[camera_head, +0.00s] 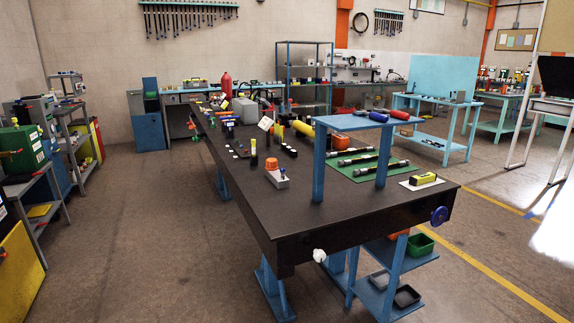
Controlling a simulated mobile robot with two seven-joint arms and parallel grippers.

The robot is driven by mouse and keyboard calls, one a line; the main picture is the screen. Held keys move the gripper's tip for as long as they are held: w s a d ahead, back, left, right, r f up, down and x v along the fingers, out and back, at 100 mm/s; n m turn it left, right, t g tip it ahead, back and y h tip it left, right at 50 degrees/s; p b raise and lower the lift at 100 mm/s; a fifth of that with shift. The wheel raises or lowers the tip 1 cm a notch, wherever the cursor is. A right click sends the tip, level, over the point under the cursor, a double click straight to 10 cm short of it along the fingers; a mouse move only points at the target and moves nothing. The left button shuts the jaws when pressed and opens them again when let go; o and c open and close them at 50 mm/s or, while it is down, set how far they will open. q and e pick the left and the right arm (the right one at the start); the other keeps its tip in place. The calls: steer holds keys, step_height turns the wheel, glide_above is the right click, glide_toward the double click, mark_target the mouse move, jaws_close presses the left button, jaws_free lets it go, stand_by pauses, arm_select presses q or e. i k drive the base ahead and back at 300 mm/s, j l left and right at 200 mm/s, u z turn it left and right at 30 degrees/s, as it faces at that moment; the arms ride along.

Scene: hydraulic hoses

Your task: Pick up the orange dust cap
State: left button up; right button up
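Neither of my grippers shows in the head view, so nothing is seen touching the cap.
A blue shelf (355,122) stands on the bench, over a green mat (365,170) with several hoses. A yellow item (422,179) lies at the bench's right end. Small parts crowd the far bench. Floor (140,230) left of the bench is clear.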

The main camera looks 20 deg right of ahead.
mark_target(271, 164)
steer(key=i+z, duration=0.15)
steer(key=z, duration=0.25)
steer(key=i+j+z, duration=0.1)
steer(key=z, duration=0.25)
steer(key=i+j+z, duration=0.15)
steer(key=z, duration=0.25)
steer(key=i+j+z, duration=0.15)
steer(key=z, duration=0.2)
